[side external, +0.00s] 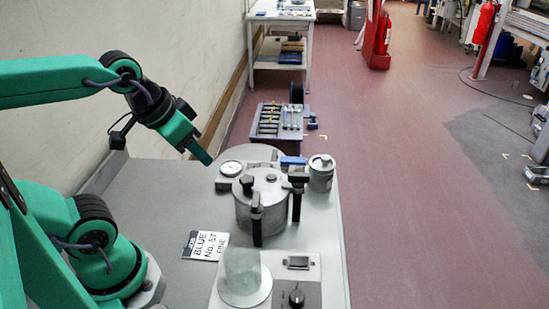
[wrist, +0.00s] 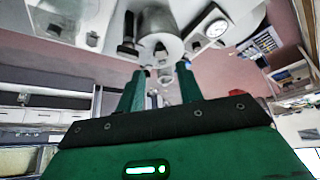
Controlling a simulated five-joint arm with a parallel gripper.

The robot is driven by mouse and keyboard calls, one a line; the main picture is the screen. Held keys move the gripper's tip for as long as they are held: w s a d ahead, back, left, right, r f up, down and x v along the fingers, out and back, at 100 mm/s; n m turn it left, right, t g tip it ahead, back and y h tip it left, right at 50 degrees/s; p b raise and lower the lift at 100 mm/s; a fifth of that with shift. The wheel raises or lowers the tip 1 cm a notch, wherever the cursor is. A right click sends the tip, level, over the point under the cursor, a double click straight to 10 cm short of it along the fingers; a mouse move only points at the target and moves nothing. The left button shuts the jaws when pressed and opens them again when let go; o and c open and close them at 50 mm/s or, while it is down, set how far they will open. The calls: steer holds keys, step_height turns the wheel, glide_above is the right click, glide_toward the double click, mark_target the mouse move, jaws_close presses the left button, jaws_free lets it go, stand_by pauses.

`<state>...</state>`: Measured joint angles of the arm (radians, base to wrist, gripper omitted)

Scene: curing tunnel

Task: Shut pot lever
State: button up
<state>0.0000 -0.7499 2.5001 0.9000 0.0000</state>
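The grey metal pot (side external: 243,211) stands upright on the bench. Its lid carries a dark knob, with upright black clamp-like parts (side external: 257,222) in front and at the right side (side external: 297,203). A blue bar (side external: 293,160) shows by the pot's back right; I cannot tell which part is the lever, or its position. My gripper (side external: 205,157) hangs in the air to the left of and above the pot, touching nothing. In the wrist view, its two green fingers (wrist: 160,75) are apart with nothing between them. A grey cylinder (wrist: 155,20), likely the pot, lies beyond the fingertips.
A round dial (side external: 231,168) and a small lidded canister (side external: 321,174) flank the pot at the back. A label card (side external: 206,246) lies at its left. A translucent dome (side external: 242,272) and a box with a knob (side external: 297,297) stand in front.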

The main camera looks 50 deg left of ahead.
steer(key=shift+o, duration=1.1)
steer(key=shift+w+r+n, duration=0.25)
steer(key=shift+w+n, duration=0.15)
steer(key=w+a+r+n+g, duration=0.2)
steer(key=w+n+g, duration=0.1)
steer(key=w+n, duration=1.1)
steer(key=w+f+n+g, duration=0.1)
steer(key=w+f+n, duration=0.3)
steer(key=w, duration=0.2)
steer(key=w+a+f+n, duration=0.1)
steer(key=w+f+n, duration=0.3)
steer(key=w+f, duration=0.1)
steer(key=w+a+f+n+g, duration=0.1)
steer(key=w+f+n, duration=0.3)
steer(key=w, duration=0.3)
steer(key=shift+a+f+g, duration=0.2)
steer(key=shift+f+g, duration=0.1)
